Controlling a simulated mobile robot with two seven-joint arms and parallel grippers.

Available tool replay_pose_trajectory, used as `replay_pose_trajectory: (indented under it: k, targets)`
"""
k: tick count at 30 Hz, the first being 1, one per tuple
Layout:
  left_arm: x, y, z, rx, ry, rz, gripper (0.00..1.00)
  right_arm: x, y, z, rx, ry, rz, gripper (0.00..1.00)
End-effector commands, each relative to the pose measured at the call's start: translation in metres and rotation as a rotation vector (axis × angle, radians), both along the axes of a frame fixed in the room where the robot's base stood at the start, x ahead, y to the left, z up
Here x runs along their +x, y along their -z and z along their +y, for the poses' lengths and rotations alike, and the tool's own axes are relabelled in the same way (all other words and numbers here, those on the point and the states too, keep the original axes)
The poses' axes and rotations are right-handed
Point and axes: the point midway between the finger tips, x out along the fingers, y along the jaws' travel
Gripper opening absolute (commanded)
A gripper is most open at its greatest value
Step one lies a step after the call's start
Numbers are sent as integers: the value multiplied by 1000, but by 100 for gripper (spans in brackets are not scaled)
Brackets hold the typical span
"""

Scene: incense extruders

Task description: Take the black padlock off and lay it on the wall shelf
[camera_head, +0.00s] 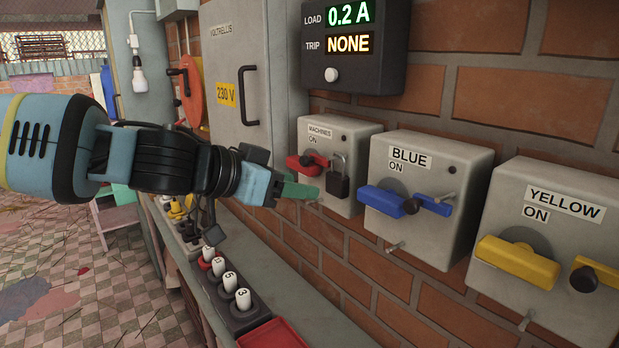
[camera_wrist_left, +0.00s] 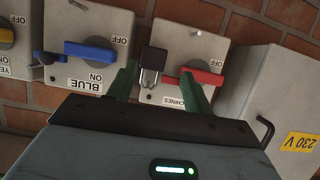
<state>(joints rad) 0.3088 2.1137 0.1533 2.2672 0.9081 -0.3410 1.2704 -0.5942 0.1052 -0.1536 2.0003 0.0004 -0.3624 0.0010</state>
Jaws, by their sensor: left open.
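The black padlock (camera_head: 338,185) hangs by its metal shackle on the front of the grey MACHINES switch box (camera_head: 359,140), beside the red handle (camera_head: 303,165). My left gripper (camera_head: 310,192) is open in front of this box, its green fingers pointing at it. In the left wrist view, which is upside down, the padlock (camera_wrist_left: 154,59) shows in the gap between the two fingertips (camera_wrist_left: 162,84), and nothing is gripped. Whether a finger touches the padlock I cannot tell. The wall shelf (camera_head: 292,287) is the grey ledge along the wall below the boxes.
A black block with white numbered plugs (camera_head: 237,301) and a red tray (camera_head: 272,334) sit on the shelf. BLUE (camera_head: 427,190) and YELLOW (camera_head: 545,240) switch boxes stand to the right. A grey cabinet (camera_head: 243,75) is behind my left gripper. Bare shelf shows near the wall.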

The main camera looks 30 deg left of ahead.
Motion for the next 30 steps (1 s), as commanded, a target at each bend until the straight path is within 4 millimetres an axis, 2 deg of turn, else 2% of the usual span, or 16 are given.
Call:
replay_pose_trajectory:
  k: [6, 13, 24, 30]
  targets:
    - [-4, -13, -10, 9, -9, 2, 51, -1, 2, -1, -2, -3, 5, 36]
    - [0, -11, -11, 9, -10, 4, 51, -8, 6, -1, -3, -5, 18, 36]
    - [42, 11, -26, 11, -9, 8, 51, -28, 30, -1, -4, -7, 70, 36]
    - [59, 16, -32, 10, -9, 5, 51, -23, 33, 0, -3, -8, 61, 36]
